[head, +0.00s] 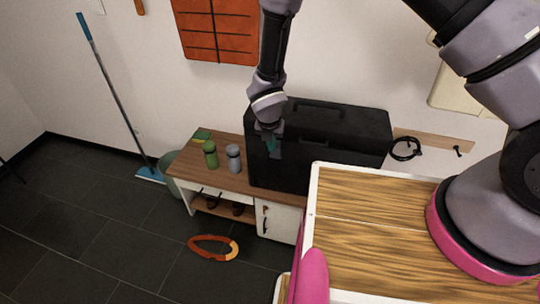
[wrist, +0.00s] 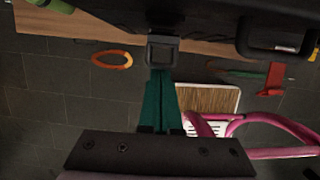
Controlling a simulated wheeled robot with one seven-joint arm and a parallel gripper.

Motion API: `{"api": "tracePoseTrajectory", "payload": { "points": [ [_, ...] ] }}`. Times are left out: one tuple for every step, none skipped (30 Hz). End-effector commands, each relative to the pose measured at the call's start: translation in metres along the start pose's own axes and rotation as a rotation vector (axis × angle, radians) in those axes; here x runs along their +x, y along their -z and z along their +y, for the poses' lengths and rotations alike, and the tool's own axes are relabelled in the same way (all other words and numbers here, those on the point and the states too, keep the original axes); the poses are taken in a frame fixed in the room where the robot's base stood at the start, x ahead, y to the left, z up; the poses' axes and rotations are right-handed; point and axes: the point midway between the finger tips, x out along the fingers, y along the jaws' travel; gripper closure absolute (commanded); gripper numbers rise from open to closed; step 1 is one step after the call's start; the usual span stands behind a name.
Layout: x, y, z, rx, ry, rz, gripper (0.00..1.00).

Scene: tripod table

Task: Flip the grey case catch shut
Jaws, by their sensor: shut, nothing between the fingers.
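The black case (head: 345,150) stands on the wooden-topped bench, its handle on the top. In the wrist view its dark side fills the top edge. The grey catch (wrist: 162,51), a squarish loop, shows there at the upper middle. Whether it lies flat on the case is hard to tell. In the head view my arm and gripper hide it. My gripper (head: 272,147) is at the case's left front face. In the wrist view its teal fingers (wrist: 160,72) are shut and empty, tips at the catch's lower edge; contact cannot be told.
A green bottle (head: 210,154) and a grey bottle (head: 233,158) stand on the bench (head: 200,180) left of the case. A black cable coil (head: 407,149) hangs on the right. An orange ring (head: 213,248) lies on the floor. A mop (head: 115,95) leans against the wall.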

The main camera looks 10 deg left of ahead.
Motion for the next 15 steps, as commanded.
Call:
{"api": "tracePoseTrajectory", "payload": {
  "points": [
    [0.0005, 0.0019, 0.0002, -0.001, 0.000, 0.001, 1.00],
    [0.0006, 0.0020, 0.0001, -0.002, 0.001, 0.001, 1.00],
    [0.0006, 0.0022, 0.0001, -0.002, 0.001, 0.001, 1.00],
    [0.0007, 0.0023, 0.0002, -0.002, 0.001, 0.001, 1.00],
    [0.0007, 0.0022, 0.0001, -0.002, 0.001, 0.001, 1.00],
    [0.0006, 0.0021, 0.0000, -0.002, 0.001, 0.000, 1.00],
    [0.0003, 0.0020, 0.0000, -0.002, 0.001, 0.000, 1.00],
    [0.0000, 0.0018, 0.0000, -0.001, 0.001, 0.000, 1.00],
    [-0.0009, 0.0016, 0.0000, -0.001, 0.000, 0.000, 1.00],
    [-0.0017, 0.0013, 0.0000, 0.000, 0.000, 0.000, 1.00],
    [-0.0027, 0.0010, -0.0001, 0.000, 0.001, 0.000, 1.00],
    [-0.0042, 0.0005, -0.0002, 0.000, 0.001, 0.000, 1.00],
    [-0.0055, 0.0002, -0.0003, 0.000, 0.001, 0.000, 1.00],
    [-0.0068, -0.0001, -0.0004, 0.000, 0.001, 0.001, 1.00],
    [-0.0087, -0.0004, -0.0003, 0.000, 0.000, 0.001, 1.00]
  ]
}}
